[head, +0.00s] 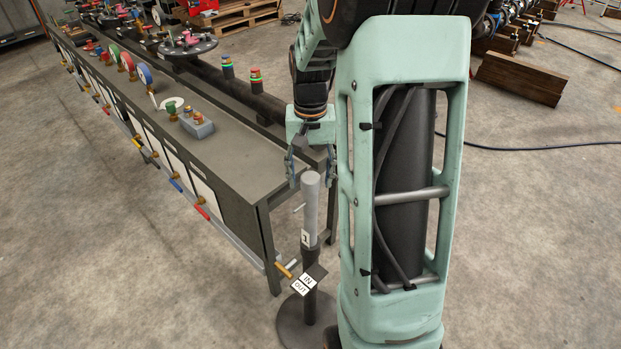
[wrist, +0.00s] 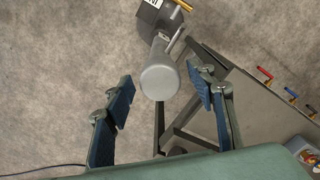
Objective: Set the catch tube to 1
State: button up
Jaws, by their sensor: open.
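The catch tube (head: 311,205) is a light grey upright cylinder on a dark post with a round base. A small white label with a dark mark, which looks like a 1, sits at its lower end. A side pin sticks out to its left. In the wrist view the tube's round top (wrist: 159,82) lies between the fingertips, with a gap on each side. My gripper (head: 311,170) is open and points down over the tube top; its blue-padded fingers (wrist: 160,85) also show in the wrist view. I cannot tell whether the tips reach below the tube's top.
An IN/OUT sign plate (head: 306,282) and a brass-tipped lever (head: 286,268) are on the lower post. A long dark workbench (head: 235,150) with valves and coloured handles stands close on the left. My arm hides the area right of the post. The floor in front is clear.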

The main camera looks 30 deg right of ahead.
notch_tip(320, 180, up, 11)
dwell(0.3)
dwell(0.4)
